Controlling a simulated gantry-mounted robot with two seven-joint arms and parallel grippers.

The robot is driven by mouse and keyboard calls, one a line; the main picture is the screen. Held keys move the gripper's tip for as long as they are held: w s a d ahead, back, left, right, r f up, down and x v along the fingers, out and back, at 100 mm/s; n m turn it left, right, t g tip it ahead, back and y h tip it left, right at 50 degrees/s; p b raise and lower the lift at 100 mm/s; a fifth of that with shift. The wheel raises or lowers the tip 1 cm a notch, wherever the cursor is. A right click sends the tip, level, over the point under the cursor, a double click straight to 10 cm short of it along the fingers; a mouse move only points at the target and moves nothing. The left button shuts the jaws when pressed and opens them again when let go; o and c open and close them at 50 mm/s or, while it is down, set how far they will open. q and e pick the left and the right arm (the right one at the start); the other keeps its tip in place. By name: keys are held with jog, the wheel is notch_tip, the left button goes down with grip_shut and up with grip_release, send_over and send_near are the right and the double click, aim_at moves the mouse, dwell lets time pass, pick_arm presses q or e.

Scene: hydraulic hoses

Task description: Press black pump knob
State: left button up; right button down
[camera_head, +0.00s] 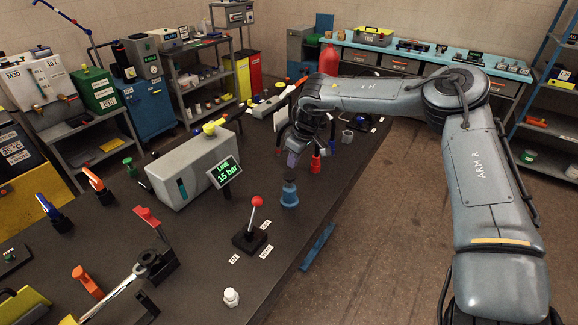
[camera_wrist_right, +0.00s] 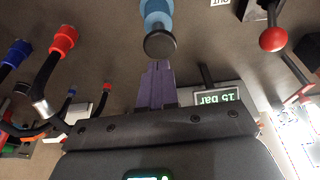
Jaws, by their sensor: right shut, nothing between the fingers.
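The pump is a blue cylinder (camera_head: 289,198) standing upright on the dark bench, with a black knob (camera_head: 289,179) on top. In the right wrist view the black knob (camera_wrist_right: 160,44) is a round disc on the blue body (camera_wrist_right: 156,12). My right gripper (camera_head: 291,160) has purple fingers pointing down, above and close to the knob. In the right wrist view my right gripper's fingers (camera_wrist_right: 157,66) are shut with nothing between them. Their tips appear just short of the knob; a small gap cannot be ruled in or out. My left gripper is not in view.
A display reading 15 bar (camera_head: 226,172) stands left of the pump beside a grey tank (camera_head: 185,172). A red-knobbed lever (camera_head: 255,212) stands in front. Red- and blue-ended hoses (camera_wrist_right: 63,40) are close by.

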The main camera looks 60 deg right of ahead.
jog(key=v, duration=0.7)
jog(key=shift+r+p, duration=0.2)
jog(key=shift+p, duration=0.1)
dwell(0.6)
dwell(0.7)
dwell(0.7)
